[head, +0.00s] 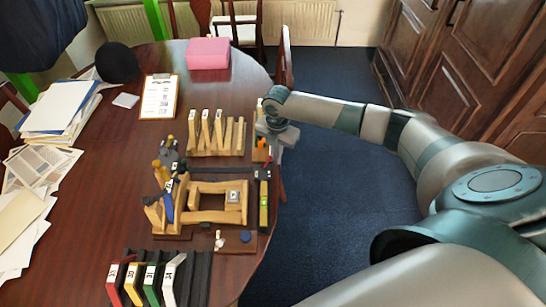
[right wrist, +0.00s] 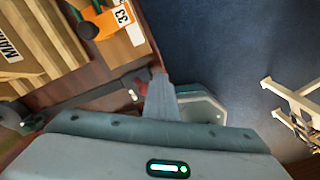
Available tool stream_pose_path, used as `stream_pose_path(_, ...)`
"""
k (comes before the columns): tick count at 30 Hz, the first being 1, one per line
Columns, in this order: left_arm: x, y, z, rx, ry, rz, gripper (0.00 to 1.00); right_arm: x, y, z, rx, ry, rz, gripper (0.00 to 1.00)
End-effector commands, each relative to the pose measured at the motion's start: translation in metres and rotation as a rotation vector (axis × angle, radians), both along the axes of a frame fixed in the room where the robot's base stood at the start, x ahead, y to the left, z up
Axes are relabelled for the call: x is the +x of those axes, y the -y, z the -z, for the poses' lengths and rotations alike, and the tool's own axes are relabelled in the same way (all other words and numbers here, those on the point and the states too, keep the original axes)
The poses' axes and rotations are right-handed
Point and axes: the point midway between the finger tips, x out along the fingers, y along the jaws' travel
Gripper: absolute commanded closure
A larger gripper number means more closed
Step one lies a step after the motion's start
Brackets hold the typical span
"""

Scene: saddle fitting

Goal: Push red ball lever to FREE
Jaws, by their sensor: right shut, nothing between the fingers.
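The red ball (right wrist: 142,87) shows in the right wrist view at the end of a dark grey lever bar (right wrist: 105,90). My right gripper's finger (right wrist: 160,97) covers part of the ball; I cannot tell whether they touch. In the head view my right gripper (head: 279,146) points down at the table's right edge, beside an orange tool. It is shut and empty. The lever and ball are too small to make out clearly in the head view, and no FREE marking is readable. My left gripper is not in view.
A wooden frame (head: 205,216) stands left of a yellow level (head: 264,206). Wooden wedges (head: 217,136) and an orange tool (right wrist: 92,22) are close to my right gripper. Coloured files (head: 140,284) stand at the front. Open floor (head: 335,190) lies right of the table.

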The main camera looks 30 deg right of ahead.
Motion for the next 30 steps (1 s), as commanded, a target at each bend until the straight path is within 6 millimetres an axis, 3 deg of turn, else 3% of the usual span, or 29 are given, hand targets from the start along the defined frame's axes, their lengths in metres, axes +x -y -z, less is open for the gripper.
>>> stream_pose_path(30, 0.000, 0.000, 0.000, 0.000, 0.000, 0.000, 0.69, 0.013, -0.023, 0.000, 0.001, 0.000, -0.001, 1.00)
